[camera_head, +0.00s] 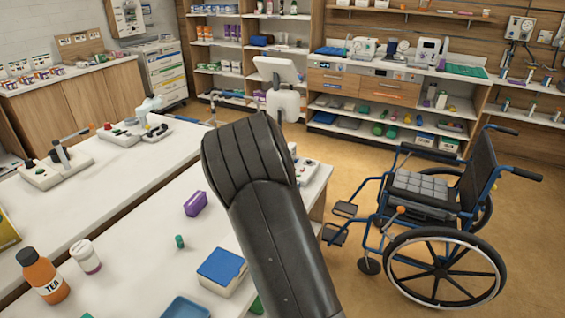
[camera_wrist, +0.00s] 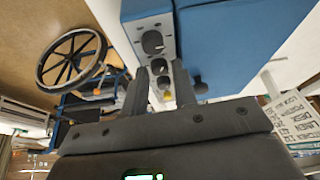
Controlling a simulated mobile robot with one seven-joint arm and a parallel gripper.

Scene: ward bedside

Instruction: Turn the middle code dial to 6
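In the wrist view a light grey panel (camera_wrist: 135,28) on a blue box (camera_wrist: 215,45) carries a row of dark round dials. The largest-looking dial (camera_wrist: 153,42) is beyond my fingertips. A second dial (camera_wrist: 159,66), which looks like the middle one, shows between the fingertips, and a third (camera_wrist: 165,82) is lower between the fingers. My gripper (camera_wrist: 161,68) is open, with gaps visible beside the dials; contact cannot be told. The dial markings are too small to read. In the head view my arm hides the gripper and most of what is behind it.
A dark knob (camera_wrist: 200,88) stands right of my right finger in the wrist view. In the head view, a purple box (camera_head: 195,203), a blue-lidded box (camera_head: 222,270) and an orange tea bottle (camera_head: 43,277) stand on the white table. A wheelchair (camera_head: 430,210) stands at right.

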